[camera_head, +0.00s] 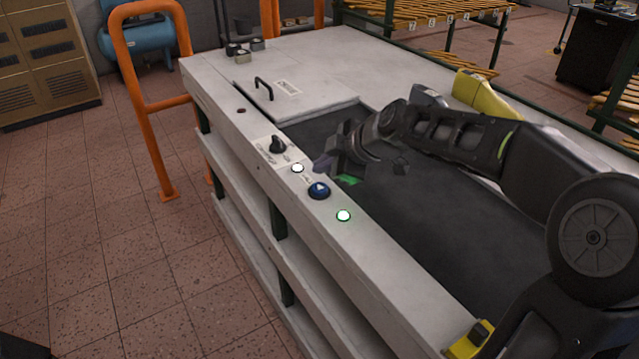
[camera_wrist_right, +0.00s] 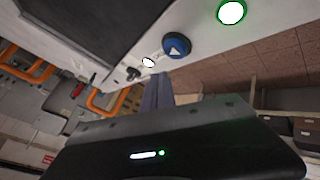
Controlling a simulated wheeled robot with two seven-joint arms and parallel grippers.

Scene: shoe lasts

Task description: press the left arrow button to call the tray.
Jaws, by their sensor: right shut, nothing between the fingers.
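A round blue button (camera_head: 319,190) with a white arrow mark sits on the white top edge of the bench (camera_head: 380,278); it also shows in the right wrist view (camera_wrist_right: 176,45). My right gripper (camera_head: 323,164) is shut and empty, its fingertips just above and behind the button in the head view. In the right wrist view the closed fingers (camera_wrist_right: 157,82) point up toward the button's lower left, apparently apart from it. I cannot make out a tray. My left gripper is not in view.
A small white light (camera_head: 297,168) and a larger green-ringed light (camera_head: 343,215) flank the button. A black knob (camera_head: 278,145) stands farther along the edge. A dark recessed bed (camera_head: 420,245) lies under my right arm. Orange rails (camera_head: 150,95) stand left.

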